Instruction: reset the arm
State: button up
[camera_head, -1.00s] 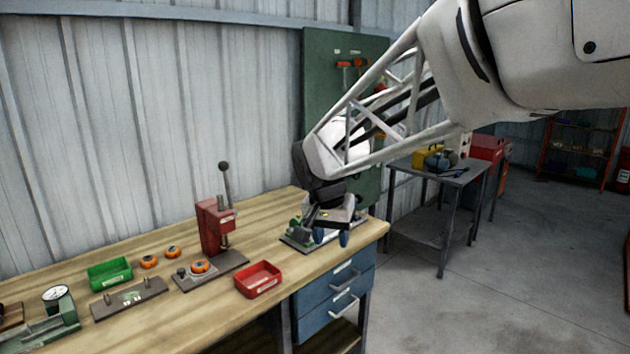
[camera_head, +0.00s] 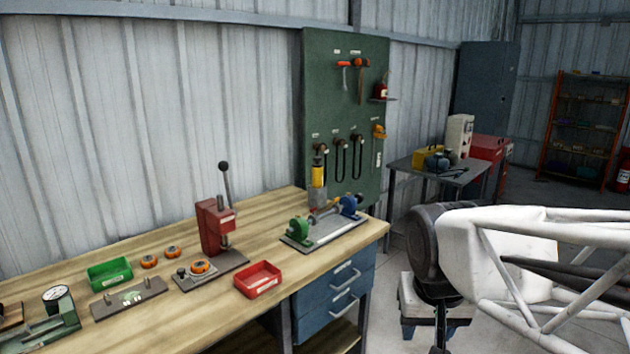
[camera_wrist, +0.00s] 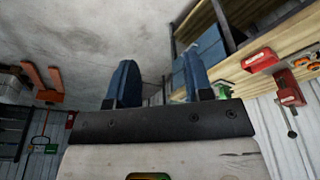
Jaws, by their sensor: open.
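My gripper (camera_head: 432,322) is at the lower right of the head view, out beyond the right end of the workbench (camera_head: 150,325) and clear of it. In the wrist view its two blue fingers (camera_wrist: 160,78) stand apart with nothing between them. Past the fingertips that view shows grey concrete floor (camera_wrist: 90,45). The bench appears tilted at the upper right there, with its blue drawers (camera_wrist: 205,55).
The bench holds a red lever press (camera_head: 212,226), a red tray (camera_head: 258,279), a green tray (camera_head: 110,272) and a fixture (camera_head: 325,232) with green and blue blocks. A green tool board (camera_head: 340,110) stands behind. A side table (camera_head: 440,174) is behind my arm.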

jog(key=s+d+f, duration=0.1)
jog(key=s+f, duration=0.1)
jog(key=s, duration=0.4)
jog(key=shift+d+f+n, duration=0.3)
jog(key=shift+d+n, duration=0.05)
jog(key=shift+n, duration=0.05)
